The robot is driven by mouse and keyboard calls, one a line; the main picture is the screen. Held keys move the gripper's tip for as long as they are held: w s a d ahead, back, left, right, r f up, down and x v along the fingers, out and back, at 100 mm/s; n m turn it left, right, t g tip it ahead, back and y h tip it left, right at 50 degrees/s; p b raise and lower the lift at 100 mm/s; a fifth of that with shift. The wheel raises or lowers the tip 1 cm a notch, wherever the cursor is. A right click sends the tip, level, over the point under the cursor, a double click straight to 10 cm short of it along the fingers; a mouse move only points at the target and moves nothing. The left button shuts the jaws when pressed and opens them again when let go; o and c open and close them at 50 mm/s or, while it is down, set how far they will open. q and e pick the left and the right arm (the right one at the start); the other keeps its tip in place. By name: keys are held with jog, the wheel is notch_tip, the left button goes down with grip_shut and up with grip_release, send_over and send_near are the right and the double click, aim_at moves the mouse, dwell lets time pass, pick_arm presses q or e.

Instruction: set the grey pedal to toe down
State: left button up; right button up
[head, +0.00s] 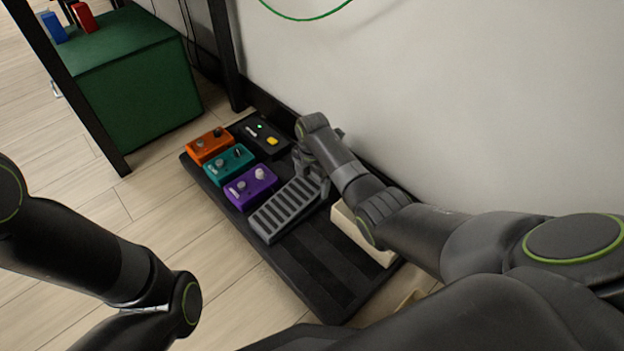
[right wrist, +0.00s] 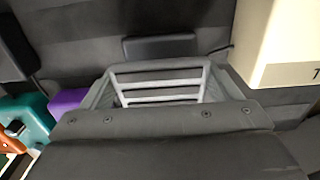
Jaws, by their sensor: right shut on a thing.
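The grey pedal (head: 283,212), with a ribbed tread, sits on the black pedalboard (head: 318,270). My right gripper (head: 318,184) is at the pedal's far right end in the head view and is shut on it. The right wrist view shows the pedal's pale ribs (right wrist: 160,92) between the fingers; the gripper body covers the rest of it. The pedal's exact tilt is hard to tell. My left arm is at the left of the head view, well away from the pedalboard, and its gripper is not visible.
Orange (head: 210,145), teal (head: 229,164) and purple (head: 250,187) pedals stand left of the grey one. A black unit (head: 262,137) with a yellow button is behind. A cream box (head: 362,238) stands close on the right, near the wall. The board's front is bare.

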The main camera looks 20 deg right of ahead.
jog(key=shift+d+f+g+y, duration=0.2)
jog(key=shift+f+g+y, duration=0.1)
jog(key=shift+f+y, duration=0.3)
jog(key=shift+f, duration=0.45)
jog(key=o, duration=1.3)
jog(key=shift+f, duration=0.1)
jog(key=shift+c, duration=0.2)
jog(key=shift+r, duration=0.2)
